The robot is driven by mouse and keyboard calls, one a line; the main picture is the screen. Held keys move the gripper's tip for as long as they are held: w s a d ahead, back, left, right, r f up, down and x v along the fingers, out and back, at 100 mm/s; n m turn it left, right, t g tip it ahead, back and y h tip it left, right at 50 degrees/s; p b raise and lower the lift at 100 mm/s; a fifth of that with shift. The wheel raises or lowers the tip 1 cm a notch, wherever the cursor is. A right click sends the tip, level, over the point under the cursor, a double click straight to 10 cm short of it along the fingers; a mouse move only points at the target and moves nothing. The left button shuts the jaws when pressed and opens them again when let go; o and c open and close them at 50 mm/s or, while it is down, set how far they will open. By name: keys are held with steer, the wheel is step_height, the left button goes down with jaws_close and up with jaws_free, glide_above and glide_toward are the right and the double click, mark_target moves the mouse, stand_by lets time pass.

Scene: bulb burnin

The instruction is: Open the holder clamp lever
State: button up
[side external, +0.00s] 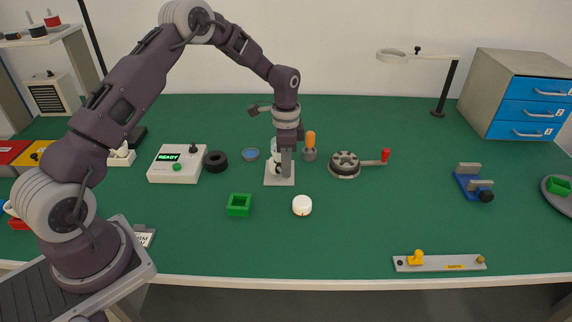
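My gripper (286,166) points down over a small pale base plate (283,182) near the middle of the green table. A white and dark fixture (276,160) stands on this plate, largely hidden behind my gripper. I cannot make out a clamp lever on it, nor whether my fingers touch it. The fingers are seen edge-on, so their opening does not show. Just right of my gripper, an upright orange handle (310,138) rises from a small grey round body (309,155). I cannot tell if it belongs to the fixture.
A box reading READY (163,176) and a black ring (216,161) stand left. A green square tray (239,205) and a white disc (302,205) lie in front. Right are a red-handled crank (385,156), a blue vise (466,185) and drawers (535,88). The front middle is clear.

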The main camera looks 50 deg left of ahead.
jaws_close()
steer(key=n, duration=0.1)
steer(key=w+n, duration=0.1)
steer(key=n, duration=0.1)
steer(key=w+n, duration=0.1)
steer(key=n, duration=0.3)
steer(key=w+n, duration=0.1)
steer(key=shift+w+a+n, duration=0.1)
steer(key=shift+a+n, duration=0.1)
steer(key=shift+n, duration=0.2)
steer(key=shift+w+a+n+t, duration=0.15)
steer(key=shift+w+a+n, duration=0.1)
steer(key=shift+n, duration=0.55)
steer(key=shift+w+a+n+t, duration=0.1)
steer(key=shift+w+n+t, duration=0.1)
steer(key=shift+n, duration=0.6)
steer(key=shift+r, duration=0.1)
steer(key=o, duration=0.6)
jaws_free()
